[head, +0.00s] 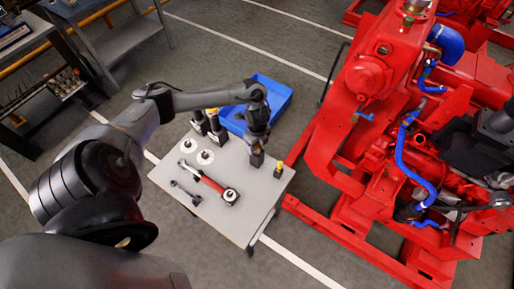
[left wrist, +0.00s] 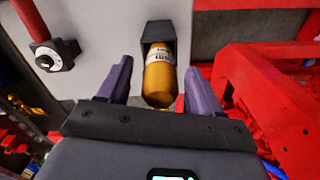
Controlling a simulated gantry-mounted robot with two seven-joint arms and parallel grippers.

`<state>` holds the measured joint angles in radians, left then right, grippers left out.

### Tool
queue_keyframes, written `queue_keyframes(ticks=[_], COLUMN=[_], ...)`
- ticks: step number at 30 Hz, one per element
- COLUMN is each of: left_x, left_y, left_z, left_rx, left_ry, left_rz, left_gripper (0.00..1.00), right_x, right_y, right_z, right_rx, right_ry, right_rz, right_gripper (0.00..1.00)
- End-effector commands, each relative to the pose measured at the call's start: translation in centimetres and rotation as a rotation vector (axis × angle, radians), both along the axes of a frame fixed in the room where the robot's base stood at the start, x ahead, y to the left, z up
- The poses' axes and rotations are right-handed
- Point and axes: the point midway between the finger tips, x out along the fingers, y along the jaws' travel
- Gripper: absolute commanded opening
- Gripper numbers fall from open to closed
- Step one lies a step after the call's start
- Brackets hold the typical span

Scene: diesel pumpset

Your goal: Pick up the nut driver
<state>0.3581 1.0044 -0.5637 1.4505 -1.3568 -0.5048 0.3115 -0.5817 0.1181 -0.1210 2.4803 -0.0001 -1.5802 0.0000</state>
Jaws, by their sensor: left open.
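The nut driver appears to be the yellow-handled tool (head: 279,167) standing upright in a dark holder near the right edge of the grey table. In the left wrist view its yellow handle (left wrist: 158,78) carries a white label and lies between the two fingers in the picture, with the dark holder (left wrist: 161,32) behind it. Its shaft is hidden. My left gripper (head: 257,160) is just left of it in the head view. The fingers also show in the left wrist view (left wrist: 160,84), open with gaps on both sides of the handle. No contact shows.
A blue bin (head: 272,92) is behind. The red pumpset (head: 350,170) stands close on the right.

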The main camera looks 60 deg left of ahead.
Motion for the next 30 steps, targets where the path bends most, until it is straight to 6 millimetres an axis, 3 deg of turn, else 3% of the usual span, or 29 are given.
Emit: queue_keyframes(ticks=[5, 13, 25, 30], left_x=[0.0, 0.0, 0.0, 0.0], left_y=[0.0, 0.0, 0.0, 0.0], left_z=[-1.5, -1.7, -1.6, -1.6], left_rx=[0.0, 0.001, 0.001, 0.001], left_ry=[0.001, 0.0, 0.0, -0.001], left_rz=[0.0, -0.001, -0.001, -0.001], left_gripper=[0.65, 0.65, 0.03, 0.0], right_x=[0.0, 0.0, 0.1, 0.1], right_y=[-0.2, -0.2, 0.0, 0.0], right_z=[-0.1, -0.1, -0.1, -0.1], right_rx=[-0.008, -0.007, 0.0, 0.002], right_ry=[0.0, -0.001, -0.002, -0.002], right_rz=[0.004, 0.004, -0.002, -0.003], right_gripper=[0.38, 0.38, 0.38, 0.38])
